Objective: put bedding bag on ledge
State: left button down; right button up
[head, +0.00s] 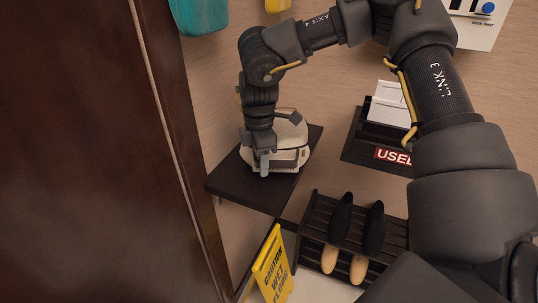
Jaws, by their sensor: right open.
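The bedding bag (290,135) is a pale, rounded bundle with grey parts. It appears to rest on the dark wall ledge (238,187) in the middle of the head view. My right gripper (264,168) points down at the bag's left front side and overlaps it in the picture. Its jaws are open, and I cannot tell whether they touch the bag. The gripper and wrist hide the bag's left part. My left gripper is not in view.
A dark wooden panel (80,150) fills the left side. A second dark shelf with a "USED" label (392,156) is to the right. Below are a rack with shoes (372,230) and a yellow wet-floor sign (272,268). A teal item (200,14) hangs at the top.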

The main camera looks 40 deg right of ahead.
jog(key=shift+w+r, duration=0.1)
jog(key=shift+r, duration=0.25)
notch_tip(320, 180, up, 10)
jog(key=shift+a, duration=0.3)
jog(key=shift+d+f, duration=0.1)
jog(key=shift+d, duration=0.05)
